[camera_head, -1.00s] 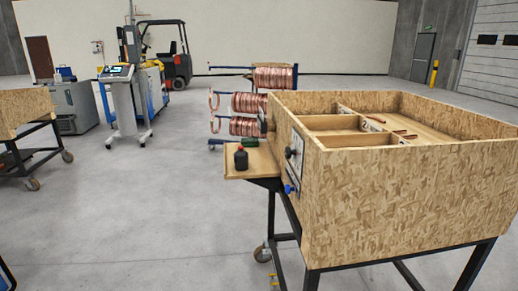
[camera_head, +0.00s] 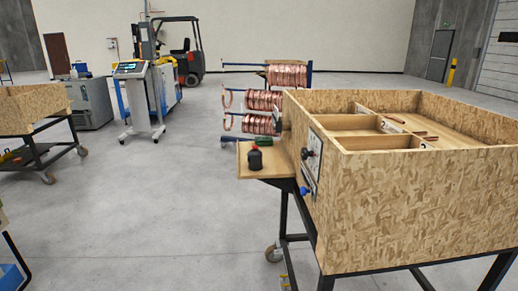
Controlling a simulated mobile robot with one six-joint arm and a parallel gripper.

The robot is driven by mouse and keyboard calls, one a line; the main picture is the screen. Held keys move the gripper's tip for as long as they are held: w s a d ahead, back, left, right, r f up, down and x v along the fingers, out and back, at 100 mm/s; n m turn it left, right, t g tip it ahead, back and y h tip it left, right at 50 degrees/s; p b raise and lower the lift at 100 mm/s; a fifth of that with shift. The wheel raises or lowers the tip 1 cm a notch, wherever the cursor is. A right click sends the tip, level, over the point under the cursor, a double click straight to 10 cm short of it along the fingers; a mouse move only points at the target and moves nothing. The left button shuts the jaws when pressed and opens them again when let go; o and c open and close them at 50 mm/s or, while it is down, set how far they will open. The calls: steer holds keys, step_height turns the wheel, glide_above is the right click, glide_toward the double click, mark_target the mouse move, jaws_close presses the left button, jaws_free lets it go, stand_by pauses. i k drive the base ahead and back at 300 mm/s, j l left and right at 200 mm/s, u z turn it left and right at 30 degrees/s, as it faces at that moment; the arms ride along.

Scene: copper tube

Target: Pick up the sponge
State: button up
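A small green block (camera_head: 264,141), possibly the sponge, lies at the back of the wooden side shelf (camera_head: 262,172); it is too small to be sure. A black bottle with a red top (camera_head: 254,160) stands in front of it on the same shelf. My gripper does not show in the head view.
A large chipboard bin (camera_head: 420,210) on a black wheeled frame fills the right side. Copper coils (camera_head: 264,100) stand behind the shelf. A second bin cart (camera_head: 40,106), a control console (camera_head: 132,72) and a forklift (camera_head: 180,50) stand left and behind. The middle floor (camera_head: 165,200) is clear.

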mark_target(260, 141)
steer(key=i+j+u, duration=0.1)
steer(key=i+u, duration=0.15)
steer(key=i+j+z, duration=0.1)
steer(key=i, duration=0.4)
steer(key=i+j, duration=0.25)
steer(key=i, duration=0.25)
steer(key=i+j+z, duration=0.15)
steer(key=i, duration=0.35)
steer(key=i+j, duration=0.25)
steer(key=i, duration=0.25)
steer(key=i+j+z, duration=0.15)
steer(key=i, duration=0.35)
steer(key=j, duration=0.1)
